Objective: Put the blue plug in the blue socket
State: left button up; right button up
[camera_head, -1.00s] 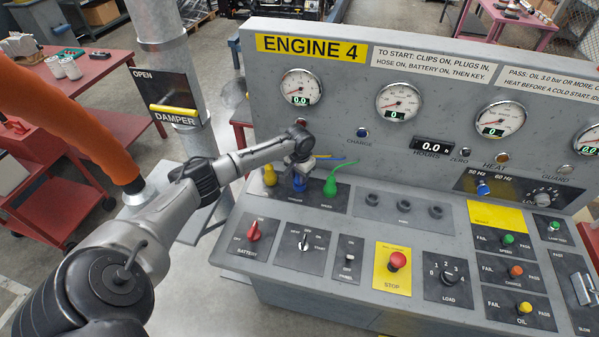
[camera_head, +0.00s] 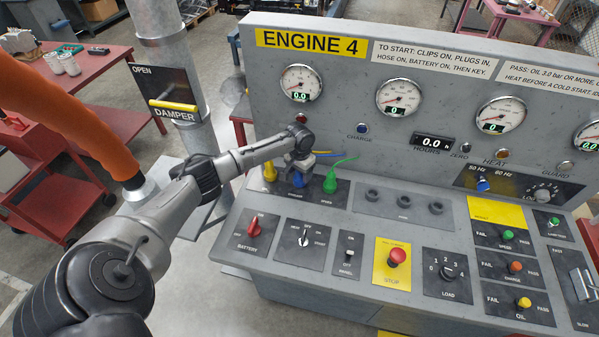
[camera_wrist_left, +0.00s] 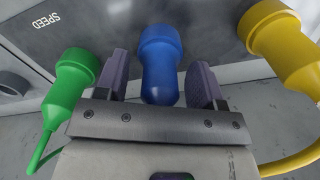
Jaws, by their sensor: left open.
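The blue plug (camera_head: 297,180) stands on the desk's left plate, between the yellow plug (camera_head: 270,173) and the green plug (camera_head: 331,184). My left gripper (camera_head: 298,165) is over it. In the left wrist view the gripper (camera_wrist_left: 160,72) is open, with the blue plug (camera_wrist_left: 160,60) between its fingers and a gap on each side. A grey ring (camera_wrist_left: 12,84) shows at the left edge of the wrist view. My right gripper is out of view.
The green plug (camera_wrist_left: 70,80) and yellow plug (camera_wrist_left: 280,45) stand close outside the fingers, with their cables trailing. The upright gauge panel (camera_head: 345,90) rises behind. Switches and a red stop button (camera_head: 397,257) line the desk front. A damper handle (camera_head: 173,105) is at left.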

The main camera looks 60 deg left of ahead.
pick_arm(q)
jog(key=shift+r, duration=0.1)
notch_tip(320, 180, up, 12)
jog(key=shift+p, duration=0.45)
jog(key=shift+r, duration=0.85)
